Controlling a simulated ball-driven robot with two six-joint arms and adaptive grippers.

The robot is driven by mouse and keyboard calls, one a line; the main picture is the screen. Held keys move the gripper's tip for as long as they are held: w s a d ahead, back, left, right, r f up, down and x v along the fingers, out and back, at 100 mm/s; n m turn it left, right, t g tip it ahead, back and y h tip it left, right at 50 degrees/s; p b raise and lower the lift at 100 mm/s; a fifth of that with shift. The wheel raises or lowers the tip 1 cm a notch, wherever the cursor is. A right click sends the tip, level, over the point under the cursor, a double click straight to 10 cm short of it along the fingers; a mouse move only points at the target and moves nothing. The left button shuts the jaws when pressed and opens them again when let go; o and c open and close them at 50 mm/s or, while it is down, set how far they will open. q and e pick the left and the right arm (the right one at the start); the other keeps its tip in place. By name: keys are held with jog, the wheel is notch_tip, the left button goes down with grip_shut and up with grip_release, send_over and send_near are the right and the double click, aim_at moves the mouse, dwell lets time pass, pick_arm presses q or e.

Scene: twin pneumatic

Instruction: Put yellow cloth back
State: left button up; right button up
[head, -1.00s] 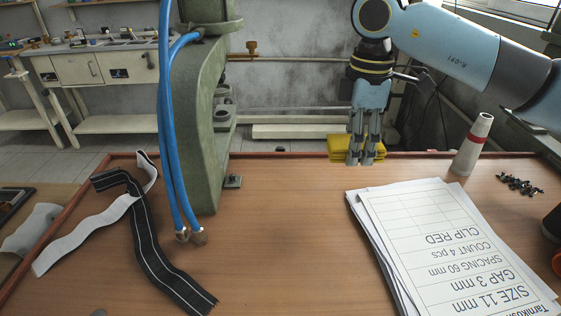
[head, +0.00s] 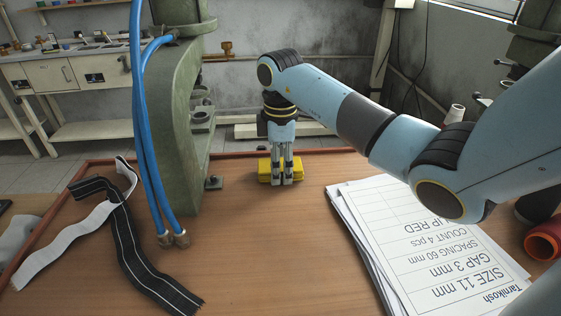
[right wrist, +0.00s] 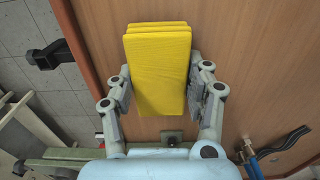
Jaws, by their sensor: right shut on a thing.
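The yellow cloth (head: 264,170) is a folded, layered block near the far edge of the wooden table in the head view. It fills the space between the fingers in the right wrist view (right wrist: 158,65). My right gripper (head: 282,180) points down and is shut on the cloth, with a finger on each side of it in the right wrist view (right wrist: 160,95). I cannot tell whether the cloth touches the table. My left gripper is not in view.
A green press column (head: 180,120) with blue hoses (head: 145,130) stands left of the cloth. Black and white strips (head: 130,240) lie at the left. A stack of papers (head: 430,250) lies at the right. The middle of the table is clear.

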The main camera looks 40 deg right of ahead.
jog(key=shift+f, duration=0.15)
jog(key=o, duration=1.1)
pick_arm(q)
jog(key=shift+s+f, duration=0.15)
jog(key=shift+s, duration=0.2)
